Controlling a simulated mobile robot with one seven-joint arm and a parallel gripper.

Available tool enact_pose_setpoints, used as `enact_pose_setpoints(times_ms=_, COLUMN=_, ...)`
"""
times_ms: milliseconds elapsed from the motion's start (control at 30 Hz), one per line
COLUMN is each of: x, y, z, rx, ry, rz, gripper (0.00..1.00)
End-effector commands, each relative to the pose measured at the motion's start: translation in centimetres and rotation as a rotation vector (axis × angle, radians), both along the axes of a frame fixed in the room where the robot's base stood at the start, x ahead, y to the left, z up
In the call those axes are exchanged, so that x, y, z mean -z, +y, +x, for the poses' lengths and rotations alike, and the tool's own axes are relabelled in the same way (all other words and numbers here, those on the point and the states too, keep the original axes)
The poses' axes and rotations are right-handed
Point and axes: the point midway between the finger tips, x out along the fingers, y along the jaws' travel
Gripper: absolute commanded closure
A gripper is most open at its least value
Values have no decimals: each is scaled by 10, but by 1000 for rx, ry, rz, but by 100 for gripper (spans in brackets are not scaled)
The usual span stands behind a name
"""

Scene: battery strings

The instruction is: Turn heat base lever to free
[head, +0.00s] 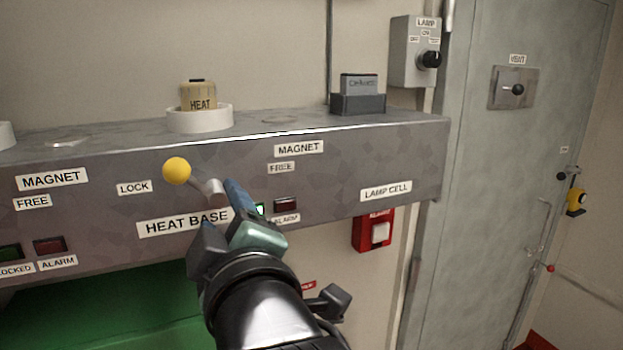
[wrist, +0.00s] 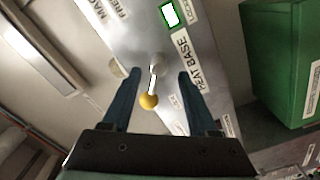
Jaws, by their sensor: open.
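The heat base lever has a yellow ball knob (head: 176,171) and a pale metal shaft. It sticks out from the grey panel above the HEAT BASE label (head: 187,222). Its knob end lies just right of the LOCK label (head: 134,187); the FREE label (head: 281,167) is farther right. My gripper (head: 230,205) is in front of the panel, its blue finger partly covering the lever's root. In the wrist view, my gripper (wrist: 151,76) is open, with the lever knob (wrist: 149,102) between its two fingers and a gap visible on both sides.
On the shelf (head: 290,124) above stand a HEAT battery (head: 199,97) in a white ring and another battery (head: 359,84) in a dark holder. A lit green indicator (head: 260,209) and a dark red ALARM lamp (head: 286,205) sit right of the lever. A red alarm box (head: 371,231) hangs below right.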

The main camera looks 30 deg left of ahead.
Motion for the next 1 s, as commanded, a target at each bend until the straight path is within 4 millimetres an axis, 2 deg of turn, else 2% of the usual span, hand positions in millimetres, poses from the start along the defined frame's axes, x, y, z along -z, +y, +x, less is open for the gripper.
enact_pose_setpoints(times_ms=100, x=-3, y=18, z=14, rx=-2, ry=3, rz=0, gripper=40)
enact_pose_setpoints(times_ms=300, x=-2, y=34, z=29, rx=1, ry=1, rz=0, gripper=40)
enact_pose_setpoints(times_ms=667, x=0, y=38, z=34, rx=2, ry=0, rz=1, gripper=40)
enact_pose_setpoints(times_ms=767, x=0, y=38, z=34, rx=2, ry=0, rz=1, gripper=55)
enact_pose_setpoints(times_ms=1000, x=0, y=38, z=33, rx=2, ry=0, rz=1, gripper=98)
